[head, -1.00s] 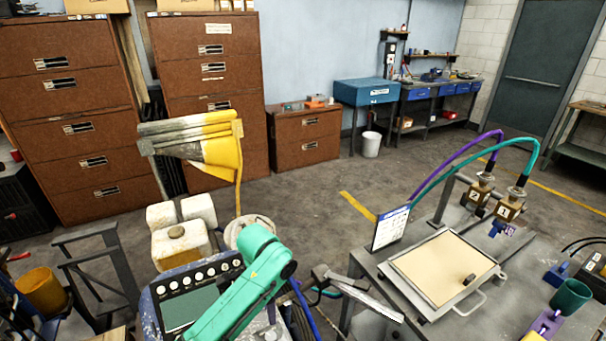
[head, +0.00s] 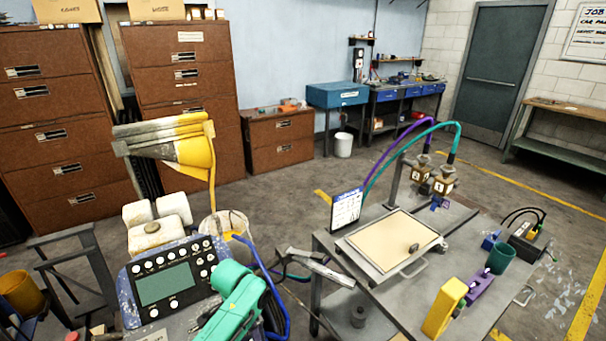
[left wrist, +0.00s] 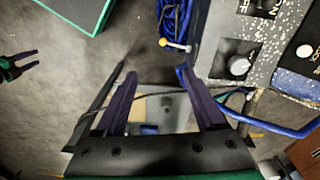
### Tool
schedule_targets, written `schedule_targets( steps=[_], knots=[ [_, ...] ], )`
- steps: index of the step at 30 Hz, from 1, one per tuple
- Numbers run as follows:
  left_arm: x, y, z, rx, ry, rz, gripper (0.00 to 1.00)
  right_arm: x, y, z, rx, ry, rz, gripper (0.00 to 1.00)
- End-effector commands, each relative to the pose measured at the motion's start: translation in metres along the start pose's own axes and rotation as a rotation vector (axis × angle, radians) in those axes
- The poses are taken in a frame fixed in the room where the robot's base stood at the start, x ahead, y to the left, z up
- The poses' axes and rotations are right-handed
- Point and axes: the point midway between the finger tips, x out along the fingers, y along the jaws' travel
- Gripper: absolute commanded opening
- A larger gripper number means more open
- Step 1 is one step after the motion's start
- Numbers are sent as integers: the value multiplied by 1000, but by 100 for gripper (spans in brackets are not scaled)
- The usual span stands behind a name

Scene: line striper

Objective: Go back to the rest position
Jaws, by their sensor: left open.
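My left arm (head: 236,302) shows as a teal link at the bottom middle of the head view, in front of the line striper's control panel (head: 165,290). I cannot make out its gripper clearly there. In the left wrist view my left gripper (left wrist: 158,74) has its two dark fingers apart, with nothing held between them. A speckled panel edge with knobs (left wrist: 240,66) is close to the right of it. A dark forked shape with a green part (left wrist: 18,66) is at the left edge; I cannot tell what it is. My right gripper does not show in the head view.
A grey table (head: 322,243) stands at right with a framed tray (head: 432,241), a yellow block (head: 444,306), a purple block (head: 479,285) and a green cup (head: 502,257). Blue hoses run beside the striper. Brown cabinets (head: 60,110) line the back. Open floor lies between.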

Motion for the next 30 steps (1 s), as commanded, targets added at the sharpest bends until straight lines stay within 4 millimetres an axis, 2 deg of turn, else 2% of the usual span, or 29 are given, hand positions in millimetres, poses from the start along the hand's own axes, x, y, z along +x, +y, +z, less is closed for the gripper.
schedule_targets(
  steps=[1, 5, 8, 11, 14, 15, 17, 18, 21, 24, 25, 27, 30],
  knots=[
    [18, 0, 6, -31, 4, 6, 72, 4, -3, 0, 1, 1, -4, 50],
    [64, -1, 22, -121, 26, 8, 72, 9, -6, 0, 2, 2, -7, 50],
    [107, 1, 42, -200, 40, 4, 72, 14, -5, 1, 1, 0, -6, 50],
    [156, 7, 72, -287, 48, -5, 72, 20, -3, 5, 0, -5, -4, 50],
    [216, 23, 120, -384, 46, -22, 72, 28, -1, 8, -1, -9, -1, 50],
    [242, 34, 145, -424, 44, -31, 72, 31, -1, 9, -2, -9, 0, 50],
    [278, 54, 186, -477, 38, -47, 72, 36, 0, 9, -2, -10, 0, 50],
    [299, 69, 214, -508, 35, -57, 72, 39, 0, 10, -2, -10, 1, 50],
    [338, 115, 281, -567, 26, -74, 72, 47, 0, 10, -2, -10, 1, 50],
    [356, 155, 332, -600, 23, -81, 72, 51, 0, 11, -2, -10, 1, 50],
    [359, 164, 342, -607, 23, -81, 72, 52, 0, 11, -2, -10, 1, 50],
    [362, 177, 357, -615, 26, -82, 72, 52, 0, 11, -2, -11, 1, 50],
    [362, 182, 362, -619, 30, -84, 72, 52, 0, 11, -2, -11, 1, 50]
  ],
)
